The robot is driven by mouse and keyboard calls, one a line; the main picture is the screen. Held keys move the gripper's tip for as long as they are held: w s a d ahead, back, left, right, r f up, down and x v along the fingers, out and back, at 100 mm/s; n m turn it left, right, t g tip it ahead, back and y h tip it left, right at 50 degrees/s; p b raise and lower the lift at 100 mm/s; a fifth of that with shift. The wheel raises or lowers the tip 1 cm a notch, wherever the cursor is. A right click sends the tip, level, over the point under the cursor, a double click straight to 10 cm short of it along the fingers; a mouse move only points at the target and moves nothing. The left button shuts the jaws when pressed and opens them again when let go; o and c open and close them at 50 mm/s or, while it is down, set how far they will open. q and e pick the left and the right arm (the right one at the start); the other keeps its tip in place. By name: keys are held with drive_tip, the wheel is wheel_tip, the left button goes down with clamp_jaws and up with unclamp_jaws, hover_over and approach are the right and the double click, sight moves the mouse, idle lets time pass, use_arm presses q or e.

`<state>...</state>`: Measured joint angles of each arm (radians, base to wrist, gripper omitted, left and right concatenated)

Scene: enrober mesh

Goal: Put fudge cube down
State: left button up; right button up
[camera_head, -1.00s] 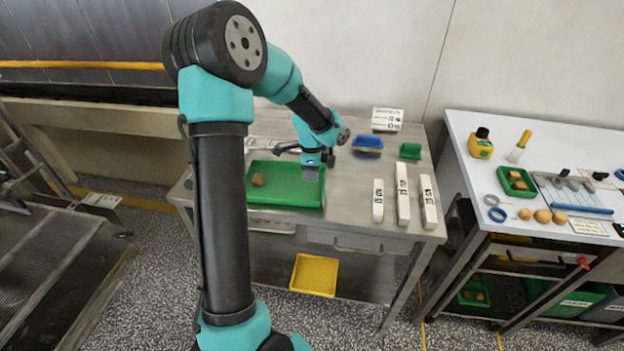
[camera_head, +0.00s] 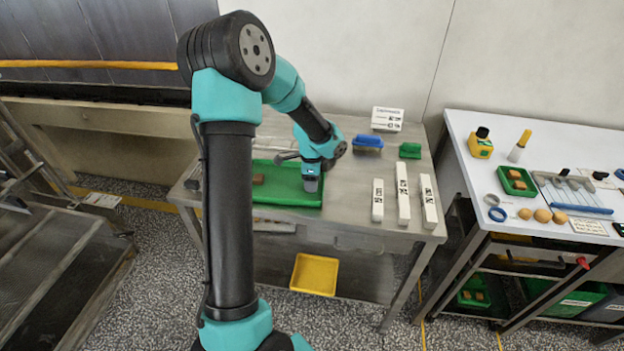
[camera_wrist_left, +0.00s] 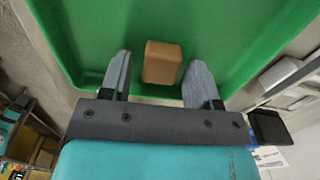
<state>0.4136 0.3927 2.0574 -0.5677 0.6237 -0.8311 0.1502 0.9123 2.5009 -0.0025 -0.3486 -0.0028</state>
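My left gripper (camera_head: 312,186) is over the right part of a green tray (camera_head: 285,197) on the steel table. In the left wrist view its two grey fingers (camera_wrist_left: 159,88) are spread apart. A brown fudge cube (camera_wrist_left: 162,62) shows between them, with a visible gap on each side, against the green tray floor. In the head view a brown cube (camera_head: 258,180) lies at the tray's left end. I cannot tell whether both views show the same cube; the gripper hides the spot beneath it. My right gripper is out of view.
Right of the tray stand several white labelled bars (camera_head: 403,194). Behind are a blue container (camera_head: 367,142), a small green container (camera_head: 410,151) and a white sign (camera_head: 387,118). A yellow tray (camera_head: 314,274) is on the lower shelf. A second table (camera_head: 470,150) stands to the right.

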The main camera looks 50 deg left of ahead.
use_arm(q)
wheel_tip(320, 180, up, 12)
drive_tip(key=shift+r, duration=0.15)
idle(0.7)
idle(0.5)
